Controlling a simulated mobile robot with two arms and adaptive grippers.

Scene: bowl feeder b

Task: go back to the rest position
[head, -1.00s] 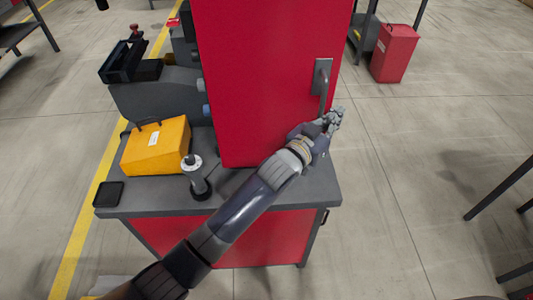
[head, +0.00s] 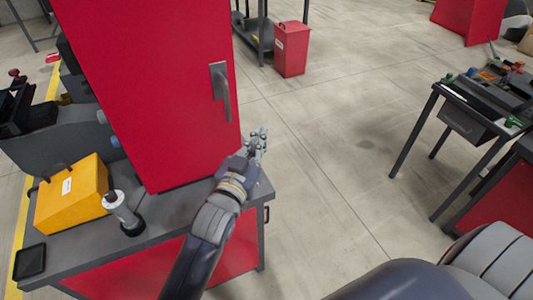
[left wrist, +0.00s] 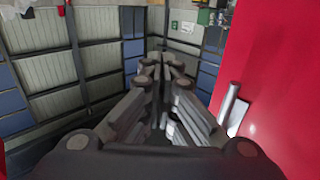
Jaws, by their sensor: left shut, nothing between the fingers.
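My left gripper (head: 257,141) is shut and empty. In the head view it is in front of the right edge of the red cabinet (head: 150,90), below the cabinet's grey handle (head: 221,95) and apart from it. In the left wrist view the fingers (left wrist: 165,75) are together, and the red cabinet face (left wrist: 282,80) with its handle (left wrist: 228,103) is on the right. The cabinet door looks closed. My right gripper is not in view.
The grey bench (head: 172,222) under the cabinet holds a yellow box (head: 72,195), a grey-white cylindrical device (head: 122,210) and a black tray (head: 30,261). A red bin (head: 291,50) stands behind. A dark table (head: 480,110) with tools is at right. The floor between is clear.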

